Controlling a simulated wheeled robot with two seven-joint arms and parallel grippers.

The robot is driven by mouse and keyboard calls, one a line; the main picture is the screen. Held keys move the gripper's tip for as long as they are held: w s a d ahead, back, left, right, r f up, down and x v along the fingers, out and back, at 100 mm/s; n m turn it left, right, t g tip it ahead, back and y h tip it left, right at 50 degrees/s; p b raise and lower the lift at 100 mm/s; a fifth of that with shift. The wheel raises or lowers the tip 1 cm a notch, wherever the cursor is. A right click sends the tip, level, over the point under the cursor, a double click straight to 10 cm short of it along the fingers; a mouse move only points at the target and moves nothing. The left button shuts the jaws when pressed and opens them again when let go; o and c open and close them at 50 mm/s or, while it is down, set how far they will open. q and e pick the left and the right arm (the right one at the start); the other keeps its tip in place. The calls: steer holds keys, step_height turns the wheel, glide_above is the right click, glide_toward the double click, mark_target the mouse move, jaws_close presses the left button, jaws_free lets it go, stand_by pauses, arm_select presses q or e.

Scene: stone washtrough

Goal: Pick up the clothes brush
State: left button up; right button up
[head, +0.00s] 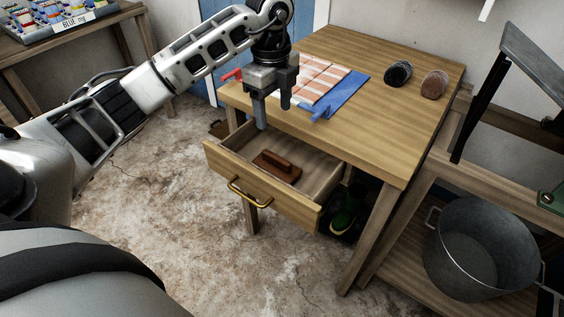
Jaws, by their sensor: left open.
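A brown clothes brush (277,166) with a raised handle lies in the open wooden drawer (262,203) of the table. My left gripper (272,112) points down above the back left part of the drawer, its fingers apart with nothing between them. It is above the brush and a little to its left in the picture, not touching it. My right gripper is not in the view.
A metal bucket (478,248) stands on a low shelf at right. A tray of small items (55,18) stands at far left.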

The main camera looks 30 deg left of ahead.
mark_target(277, 157)
arm_select(q)
step_height(277, 157, down, 10)
steer(key=shift+a+r, duration=0.1)
steer(key=shift+a, duration=0.05)
steer(key=f, duration=0.3)
steer(key=d+f, duration=0.1)
steer(key=f, duration=0.1)
steer(key=shift+f+b, duration=0.3)
steer(key=shift+f, duration=0.05)
steer(key=c, duration=0.8)
